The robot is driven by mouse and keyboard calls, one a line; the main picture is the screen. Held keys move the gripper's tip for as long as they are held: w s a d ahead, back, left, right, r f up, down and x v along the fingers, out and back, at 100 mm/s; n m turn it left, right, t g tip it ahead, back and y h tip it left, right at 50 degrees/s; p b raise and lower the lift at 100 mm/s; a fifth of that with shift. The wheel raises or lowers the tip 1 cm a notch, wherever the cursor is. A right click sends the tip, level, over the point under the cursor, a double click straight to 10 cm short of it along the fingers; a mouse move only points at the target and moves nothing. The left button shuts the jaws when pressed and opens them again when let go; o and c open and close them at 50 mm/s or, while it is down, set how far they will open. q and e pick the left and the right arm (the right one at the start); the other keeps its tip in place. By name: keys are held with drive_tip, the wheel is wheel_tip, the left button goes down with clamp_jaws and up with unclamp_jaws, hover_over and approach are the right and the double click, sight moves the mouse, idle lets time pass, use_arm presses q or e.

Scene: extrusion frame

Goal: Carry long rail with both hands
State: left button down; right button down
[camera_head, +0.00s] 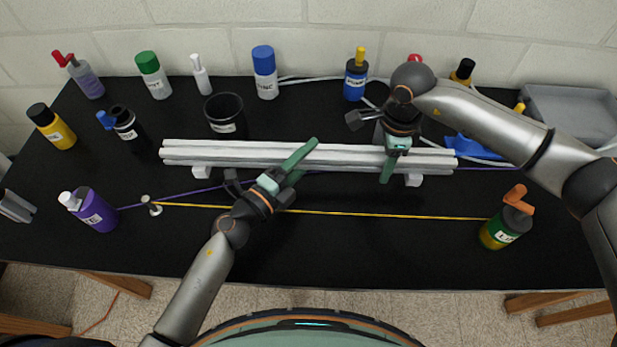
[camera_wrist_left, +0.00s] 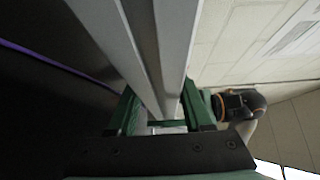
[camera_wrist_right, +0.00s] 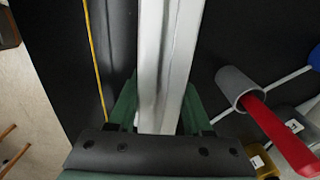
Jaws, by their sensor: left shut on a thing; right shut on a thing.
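The long rail (camera_head: 220,152) is a pale grey, grooved bar running left to right across the middle of the black table. My left gripper (camera_head: 298,164) is shut on it right of its middle-left part, and the fingers flank it in the left wrist view (camera_wrist_left: 150,50). My right gripper (camera_head: 392,165) is shut on it nearer its right end, and the rail runs between the fingers in the right wrist view (camera_wrist_right: 160,60). White support blocks show under it at left (camera_head: 202,172) and right (camera_head: 413,180). I cannot tell whether it touches them.
Several bottles, such as a blue-capped one (camera_head: 265,75), line the back. A dark cup (camera_head: 225,117) stands close behind the rail. A yellow line (camera_head: 350,213) crosses in front, with a purple bottle (camera_head: 95,210) left and a green bottle (camera_head: 503,232) right. A grey tray (camera_head: 565,110) sits back right.

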sight(377, 184)
use_arm(q)
drive_tip(key=shift+f, duration=0.2)
use_arm(e)
drive_tip(key=shift+f, duration=0.2)
